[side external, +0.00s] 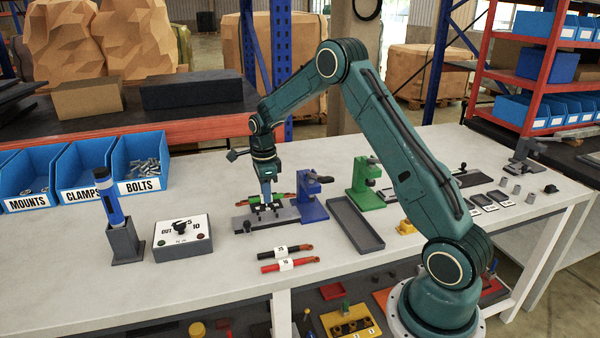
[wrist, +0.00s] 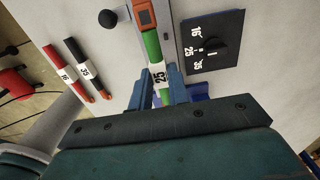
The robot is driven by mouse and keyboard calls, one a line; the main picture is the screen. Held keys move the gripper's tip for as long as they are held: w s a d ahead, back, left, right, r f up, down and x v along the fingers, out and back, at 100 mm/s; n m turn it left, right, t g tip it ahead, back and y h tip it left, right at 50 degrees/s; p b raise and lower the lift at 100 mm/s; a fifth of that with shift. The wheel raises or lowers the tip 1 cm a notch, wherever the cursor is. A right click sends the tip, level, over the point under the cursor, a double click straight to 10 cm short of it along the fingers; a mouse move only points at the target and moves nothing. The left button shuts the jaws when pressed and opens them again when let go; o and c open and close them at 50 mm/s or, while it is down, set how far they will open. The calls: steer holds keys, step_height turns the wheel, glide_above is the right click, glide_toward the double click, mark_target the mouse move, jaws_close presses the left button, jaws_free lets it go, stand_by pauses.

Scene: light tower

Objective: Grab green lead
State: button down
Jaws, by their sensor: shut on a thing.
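The green lead (wrist: 152,45) has a white band marked 25 and an orange-brown end. In the wrist view it lies lengthwise between the fingers of my gripper (wrist: 158,82), which is shut on it around the band. In the side view my gripper (side external: 266,200) points straight down over a grey fixture, and only part of the green lead (side external: 280,196) shows beside the fingers. I cannot tell whether the lead is clear of the fixture.
A black lead (side external: 290,249) and a red lead (side external: 290,266) lie side by side on the bench. A dial box (side external: 182,240) and a blue torch-like tool in a holder (side external: 112,210) stand left. Blue (side external: 311,200) and green (side external: 364,185) clamp fixtures and an empty grey tray (side external: 350,222) are right.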

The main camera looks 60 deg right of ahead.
step_height(320, 180, up, 15)
steer(key=shift+f, duration=0.15)
stand_by(0.8)
